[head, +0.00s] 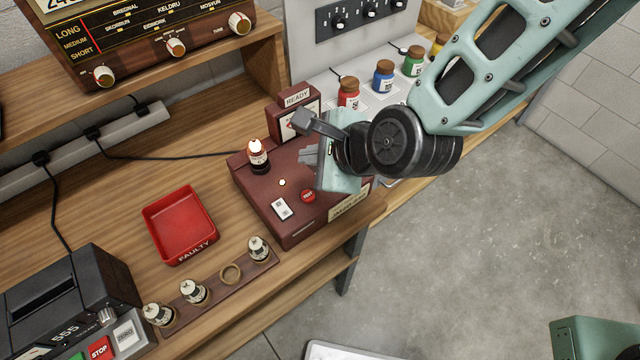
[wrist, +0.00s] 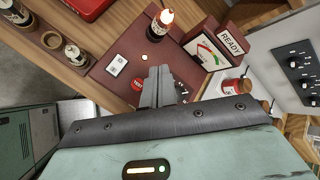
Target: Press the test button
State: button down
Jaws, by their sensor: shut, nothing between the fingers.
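The red round test button (head: 308,196) is on the sloped front of the dark red tester box (head: 262,190). It also shows in the wrist view (wrist: 137,84), just left of my fingers and partly covered by them. My gripper (head: 309,155) is shut and empty, over the right part of the tester, behind the button in the head view. In the wrist view its fingertips (wrist: 160,70) point at the tester's top. I cannot tell their height above it. A tube with a glowing top (head: 257,155) stands upright in the tester. A meter marked READY (wrist: 220,45) stands behind.
A white switch (head: 282,208) lies left of the button. A red FAULTY tray (head: 180,222) stands left, empty. A wooden rack (head: 213,310) with three tubes and one empty hole lies in front. Small corked bottles (head: 383,78) stand behind the arm.

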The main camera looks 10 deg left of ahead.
aim_at(313, 198)
jog(key=shift+f, duration=0.1)
notch_tip(313, 198, down, 9)
jog(key=b, duration=0.7)
jog(key=shift+r, duration=0.2)
dwell(1.8)
jog(key=shift+f+b, duration=0.35)
jog(key=shift+f, duration=0.05)
jog(key=shift+f+b, duration=0.4)
jog(key=shift+f, duration=0.05)
dwell(0.5)
jog(key=shift+r, duration=0.1)
jog(key=shift+r+p, duration=0.65)
jog(key=shift+r, duration=0.15)
